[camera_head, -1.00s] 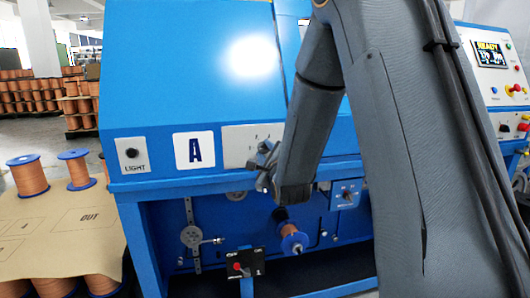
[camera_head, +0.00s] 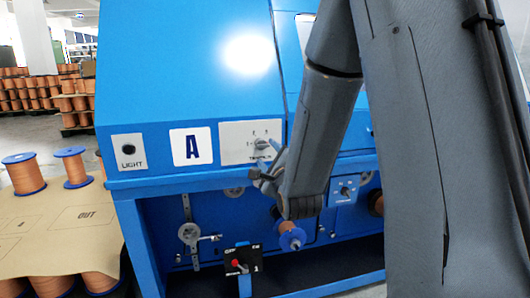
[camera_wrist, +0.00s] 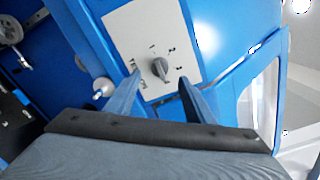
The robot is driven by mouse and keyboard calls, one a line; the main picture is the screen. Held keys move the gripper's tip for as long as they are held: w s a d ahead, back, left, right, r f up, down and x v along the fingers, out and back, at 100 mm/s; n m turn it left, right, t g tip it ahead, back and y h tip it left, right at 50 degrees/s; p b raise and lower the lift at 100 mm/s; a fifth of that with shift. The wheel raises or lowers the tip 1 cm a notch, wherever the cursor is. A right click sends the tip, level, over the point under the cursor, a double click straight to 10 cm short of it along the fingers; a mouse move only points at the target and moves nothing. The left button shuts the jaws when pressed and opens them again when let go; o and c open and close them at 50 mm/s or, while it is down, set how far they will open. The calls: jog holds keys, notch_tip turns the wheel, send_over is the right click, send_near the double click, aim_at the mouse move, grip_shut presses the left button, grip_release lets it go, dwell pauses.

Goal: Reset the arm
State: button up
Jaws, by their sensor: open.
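My gripper (camera_head: 268,178) is open and empty in front of the blue machine, at the lower edge of its front panel. In the wrist view its two fingers (camera_wrist: 158,95) spread apart with a grey rotary knob (camera_wrist: 160,69) showing between and beyond them. The knob sits on a white plate (camera_wrist: 125,35) with numbered marks. The fingertips look apart from the knob. In the head view the same plate (camera_head: 235,150) is just above and left of the gripper. My forearm hides part of the machine's front.
The blue machine (camera_head: 180,60) fills the middle, with an open bay below holding a spool (camera_head: 291,237) and a small black switch box (camera_head: 242,260). A cardboard-topped stack (camera_head: 60,235) with copper spools (camera_head: 24,174) stands at left.

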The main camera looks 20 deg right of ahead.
jog(key=shift+s, duration=0.45)
jog(key=s+a+f+n+g+p, duration=0.1)
jog(key=s+f+n+g+p, duration=0.5)
jog(key=s+n+g, duration=0.45)
jog(key=s+a+n+g+p, duration=0.1)
jog(key=s+n+g+p, duration=0.2)
jog(key=s+n+g, duration=0.4)
jog(key=s+n, duration=0.7)
jog(key=s, duration=0.8)
jog(key=shift+a+f+y, duration=0.3)
jog(key=shift+s+g, duration=0.1)
jog(key=shift+g, duration=0.15)
jog(key=shift+c, duration=0.3)
